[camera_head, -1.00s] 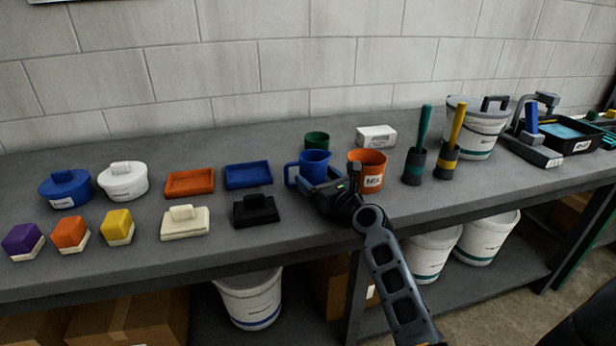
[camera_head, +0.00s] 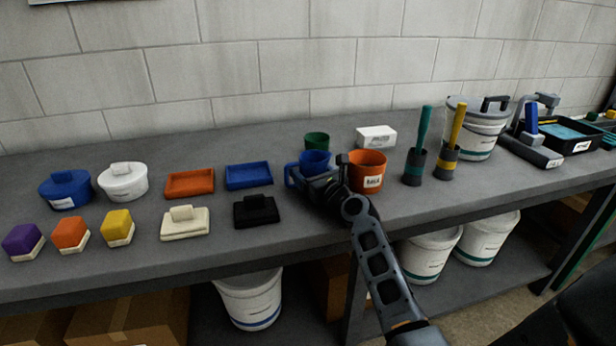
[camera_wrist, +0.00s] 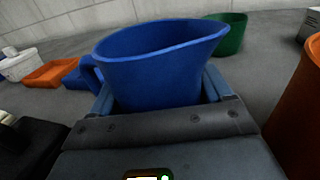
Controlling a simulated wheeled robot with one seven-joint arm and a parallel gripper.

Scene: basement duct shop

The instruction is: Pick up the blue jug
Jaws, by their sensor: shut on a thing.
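The blue jug (camera_head: 314,159) stands upright on the grey bench, with its handle on the left. In the wrist view the jug (camera_wrist: 160,65) fills the middle, its open rim facing up. My gripper (camera_head: 320,175) is at the jug from the front. In the wrist view the fingers of my gripper (camera_wrist: 158,97) sit on both sides of the jug's body and are shut on it. The jug's lower part is hidden by my gripper, so I cannot tell whether its base touches the bench.
An orange bucket (camera_head: 368,172) stands close on the right of the jug. A green cup (camera_head: 317,141) is just behind it. A blue tray (camera_head: 248,176) and a black lidded block (camera_head: 254,211) lie to the left. A white box (camera_head: 376,136) is behind right.

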